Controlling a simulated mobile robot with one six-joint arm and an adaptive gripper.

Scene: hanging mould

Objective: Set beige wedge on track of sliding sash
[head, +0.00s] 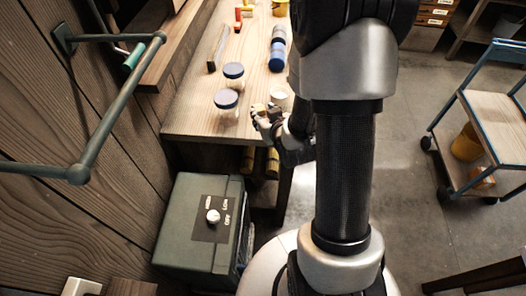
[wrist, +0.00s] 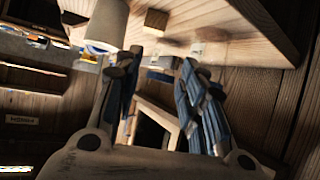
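My gripper (head: 266,116) is at the near end of the wooden workbench, beside a white cup (head: 279,98). In the wrist view my gripper (wrist: 157,76) has its two blue-grey fingers spread, with nothing held between them. A small beige wooden block (wrist: 155,20) sits on the bench beyond the fingertips, to the right of the pale cup (wrist: 107,24); it may be the beige wedge, but its shape is not clear. In the head view my gripper partly hides that spot. I cannot make out the sliding sash or its track in either view.
Blue rolls (head: 277,56) lie farther back. A green box (head: 203,225) with a knob stands below, and a blue trolley (head: 497,110) is at right.

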